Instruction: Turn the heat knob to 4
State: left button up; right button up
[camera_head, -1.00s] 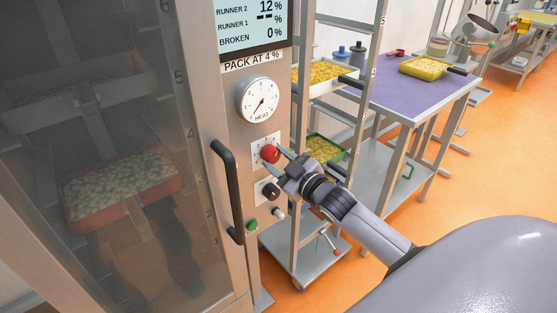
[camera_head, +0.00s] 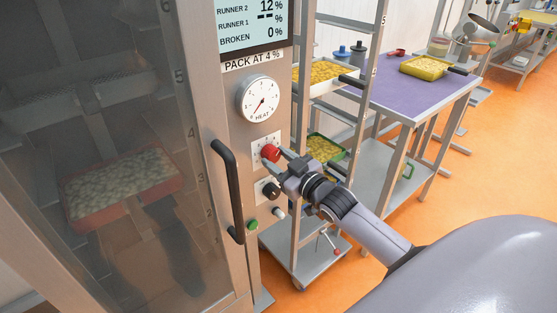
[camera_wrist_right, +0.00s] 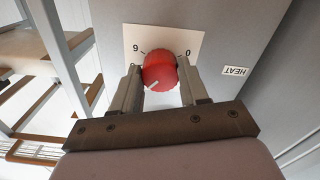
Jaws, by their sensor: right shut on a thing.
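The red heat knob (camera_head: 270,153) sits on a white scale plate on the machine's front panel, below the round HEAT gauge (camera_head: 260,100). My right gripper (camera_head: 275,158) is shut on the knob, with one finger on each side. In the right wrist view the red knob (camera_wrist_right: 159,71) sits between the two fingers, and its white pointer mark faces down and left. My left gripper is not in view.
A black knob (camera_head: 270,190) and a green button (camera_head: 252,224) are below the red knob. A black door handle (camera_head: 227,190) stands to its left. A rack with trays (camera_head: 325,75) and a purple-topped table (camera_head: 410,95) stand to the right.

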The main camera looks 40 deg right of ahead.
jog(key=o, duration=1.1)
jog(key=shift+c, duration=0.2)
jog(key=s, duration=0.7)
jog(key=shift+d+b, duration=0.3)
jog(key=shift+b, duration=0.1)
jog(key=s+a+f+m+g, duration=0.1)
jog(key=s+a+f+g, duration=0.2)
jog(key=s+a+f, duration=0.4)
jog(key=s+a+f+g, duration=0.4)
jog(key=s+a+f, duration=0.4)
jog(key=s+f, duration=0.3)
notch_tip(320, 180, down, 3)
jog(key=shift+s+f+m+g+y, duration=0.15)
jog(key=shift+s+m+g+y, duration=0.15)
jog(key=shift+s+m, duration=0.1)
